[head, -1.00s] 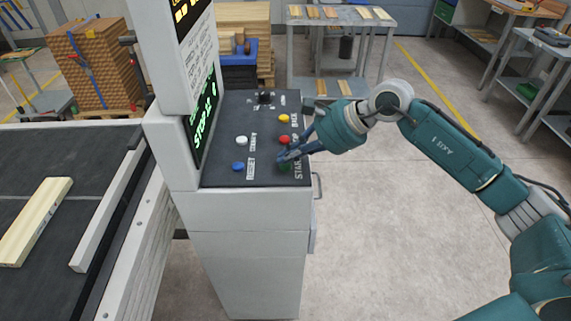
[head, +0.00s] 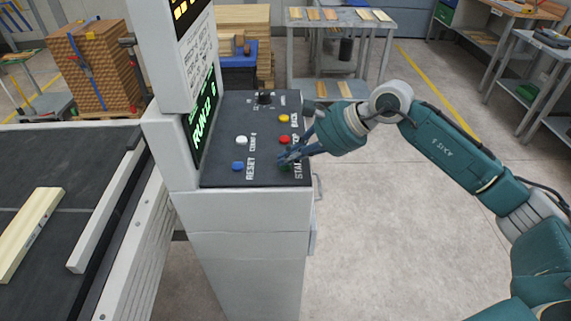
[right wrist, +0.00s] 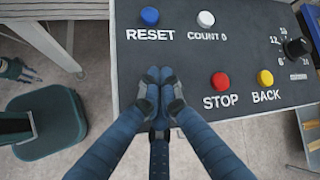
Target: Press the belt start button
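The control panel (head: 262,118) is a dark sloping plate on a light grey cabinet. It bears a red STOP button (right wrist: 221,81), a yellow BACK button (right wrist: 265,77), a blue RESET button (right wrist: 149,15) and a white COUNT button (right wrist: 206,18). The START label (head: 298,169) shows only partly; a little green shows beside the fingers in the head view. My right gripper (right wrist: 160,76) is shut, fingertips together, at the START place, hiding most of that button. Contact cannot be told. A teal hand-like part of mine (right wrist: 15,70), probably the left gripper, shows small.
The screen (head: 201,116) shows green text that reads like RUN. A pale board (head: 28,232) lies on the dark belt (head: 85,160) at left, beside a grey guide rail (head: 105,225). A black knob (right wrist: 297,47) stands at the panel's far end. Floor right of the cabinet is clear.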

